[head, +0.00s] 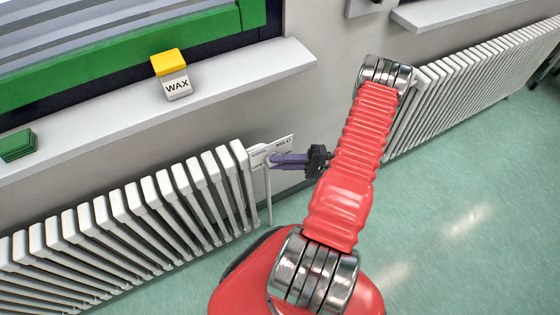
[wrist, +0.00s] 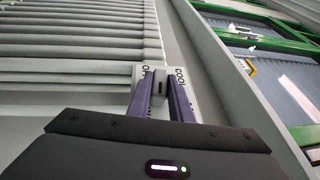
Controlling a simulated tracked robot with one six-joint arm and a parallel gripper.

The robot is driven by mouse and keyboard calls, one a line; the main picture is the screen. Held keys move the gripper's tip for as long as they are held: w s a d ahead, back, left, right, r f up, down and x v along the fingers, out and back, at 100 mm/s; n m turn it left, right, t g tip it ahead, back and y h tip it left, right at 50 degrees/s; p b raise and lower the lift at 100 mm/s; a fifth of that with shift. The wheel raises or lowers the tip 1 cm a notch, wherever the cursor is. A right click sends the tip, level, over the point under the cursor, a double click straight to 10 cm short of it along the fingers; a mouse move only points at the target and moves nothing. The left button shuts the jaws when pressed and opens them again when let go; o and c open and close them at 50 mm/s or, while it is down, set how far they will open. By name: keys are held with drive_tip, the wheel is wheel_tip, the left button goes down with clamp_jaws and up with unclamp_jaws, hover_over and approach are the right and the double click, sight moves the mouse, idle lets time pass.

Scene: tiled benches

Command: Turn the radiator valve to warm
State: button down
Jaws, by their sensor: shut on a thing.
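The radiator valve's white label plate (head: 271,149) is at the right end of the left radiator. In the wrist view the plate (wrist: 181,78) shows the word COOL on the right and part of another word on the left. The small grey valve handle (wrist: 160,88) stands between my fingers. My gripper (head: 274,159), with purple fingers, reaches the plate from the right and is shut on the handle; it also shows in the wrist view (wrist: 161,80). In the head view the fingers hide the handle. I cannot read a warm mark or tell the handle's exact setting.
The left white radiator (head: 130,225) is close beside the valve, with a pipe (head: 268,200) running down below it. Above is a window sill (head: 235,75) with a yellow-topped WAX box (head: 175,85) and green pads (head: 17,145). Another radiator (head: 470,75) stands right. The green floor (head: 460,200) is clear.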

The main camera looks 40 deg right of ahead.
drive_tip(key=shift+f+m+t+y, duration=0.25)
drive_tip(key=shift+m+t+y, duration=0.05)
drive_tip(key=shift+t, duration=0.1)
idle(0.3)
drive_tip(key=c, duration=1.6)
unclamp_jaws()
drive_tip(key=shift+r, duration=0.1)
drive_tip(key=v, duration=1.3)
drive_tip(key=shift+s+d+f, duration=0.2)
drive_tip(key=shift+d+f, duration=0.1)
drive_tip(key=shift+f, duration=0.05)
